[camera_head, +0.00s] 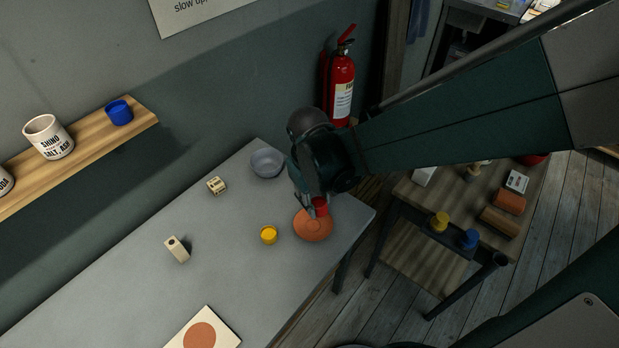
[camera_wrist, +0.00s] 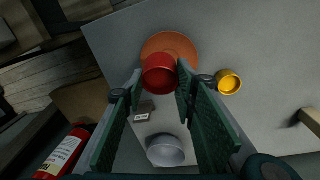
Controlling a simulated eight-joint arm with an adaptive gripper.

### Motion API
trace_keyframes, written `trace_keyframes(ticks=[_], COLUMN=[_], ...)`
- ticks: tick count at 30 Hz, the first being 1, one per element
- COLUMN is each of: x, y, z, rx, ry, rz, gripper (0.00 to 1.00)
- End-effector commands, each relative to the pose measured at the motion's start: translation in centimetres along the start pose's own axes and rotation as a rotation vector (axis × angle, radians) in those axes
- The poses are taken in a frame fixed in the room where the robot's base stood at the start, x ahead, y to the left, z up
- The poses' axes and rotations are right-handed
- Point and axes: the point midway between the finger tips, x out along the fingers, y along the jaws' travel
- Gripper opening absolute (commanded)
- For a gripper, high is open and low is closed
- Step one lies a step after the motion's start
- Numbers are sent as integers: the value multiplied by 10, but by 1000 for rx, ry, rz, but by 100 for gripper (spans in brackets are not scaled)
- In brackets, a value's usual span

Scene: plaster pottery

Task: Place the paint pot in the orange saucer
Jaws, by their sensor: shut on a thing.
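The orange saucer (camera_head: 313,229) lies on the grey table near its right end. The red paint pot (camera_head: 320,207) is in my gripper (camera_head: 310,204), at the saucer's far side in the head view. In the wrist view the red pot (camera_wrist: 159,75) sits between the fingertips of my gripper (camera_wrist: 158,88), which are shut on it. It overlaps the orange saucer (camera_wrist: 170,44) there. I cannot tell whether the pot touches the saucer or hangs just above it. A yellow pot (camera_head: 269,236) stands left of the saucer, apart from it.
A grey bowl (camera_head: 267,163) stands behind the saucer. A small labelled block (camera_head: 217,186) and a pale upright block (camera_head: 177,249) are further left. A card with an orange circle (camera_head: 202,333) lies at the front. The table's right edge is close to the saucer.

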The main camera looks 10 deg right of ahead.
Motion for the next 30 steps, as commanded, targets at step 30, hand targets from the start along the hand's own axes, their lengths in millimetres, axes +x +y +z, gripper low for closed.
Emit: trace_keyframes(ticks=[30], x=[2], y=[-4], z=[-11], rx=[408], ry=[234], rz=[-31], gripper=[14])
